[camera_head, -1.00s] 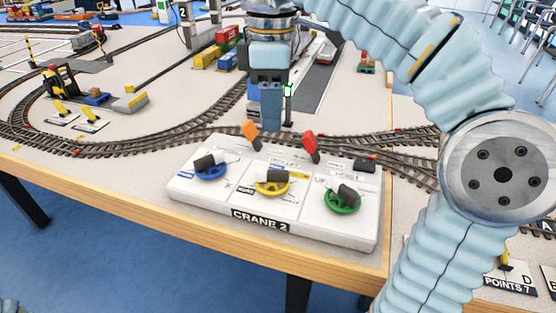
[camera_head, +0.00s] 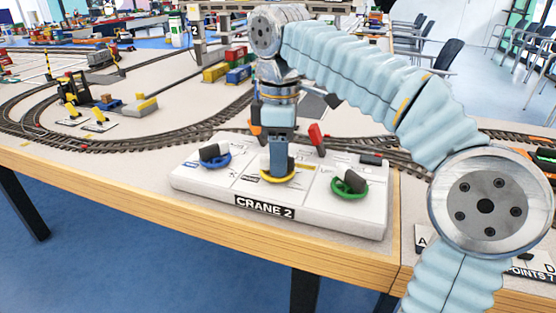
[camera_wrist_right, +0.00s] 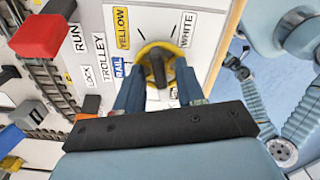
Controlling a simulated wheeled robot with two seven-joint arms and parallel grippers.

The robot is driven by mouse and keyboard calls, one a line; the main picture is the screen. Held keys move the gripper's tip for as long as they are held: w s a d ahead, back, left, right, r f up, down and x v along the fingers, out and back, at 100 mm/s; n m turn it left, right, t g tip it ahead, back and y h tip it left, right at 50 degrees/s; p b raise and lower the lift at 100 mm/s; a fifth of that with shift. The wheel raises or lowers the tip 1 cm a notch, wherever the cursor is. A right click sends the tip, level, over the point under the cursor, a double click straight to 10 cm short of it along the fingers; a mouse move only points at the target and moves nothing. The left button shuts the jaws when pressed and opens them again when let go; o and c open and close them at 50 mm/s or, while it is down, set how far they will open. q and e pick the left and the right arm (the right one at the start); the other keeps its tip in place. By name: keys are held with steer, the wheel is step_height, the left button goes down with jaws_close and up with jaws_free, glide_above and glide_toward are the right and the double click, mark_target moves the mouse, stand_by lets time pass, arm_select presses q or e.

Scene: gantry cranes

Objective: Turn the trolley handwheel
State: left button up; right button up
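The trolley handwheel is the yellow wheel (camera_head: 291,176) in the middle of the white CRANE 2 panel (camera_head: 345,215). In the right wrist view the yellow handwheel (camera_wrist_right: 143,55) has a black grip bar and sits near the TROLLEY label (camera_wrist_right: 107,58). My right gripper (camera_head: 278,170) points down over the wheel and hides most of it in the head view. In the right wrist view its two blue fingers (camera_wrist_right: 160,80) are apart, one on each side of the black bar. I cannot tell whether they touch it. My left gripper is not in view.
A blue handwheel (camera_head: 214,156) is on the left of the panel and a green one (camera_head: 349,185) on the right. A red lever (camera_head: 316,136) stands at the panel's back edge, close to my right gripper. Tracks (camera_head: 180,140) run behind. The wooden table edge (camera_head: 150,192) is in front.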

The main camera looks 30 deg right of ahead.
jaws_close()
steer(key=shift+r, duration=0.1)
steer(key=shift+r+m+p, duration=0.1)
steer(key=shift+m+p, duration=0.6)
steer(key=shift+p, duration=0.05)
steer(key=m+p, duration=0.2)
steer(key=m, duration=0.1)
steer(key=m+p, duration=0.2)
steer(key=m, duration=0.1)
steer(key=shift+a, duration=0.1)
steer(key=shift+m+p, duration=0.55)
steer(key=shift+m, duration=0.65)
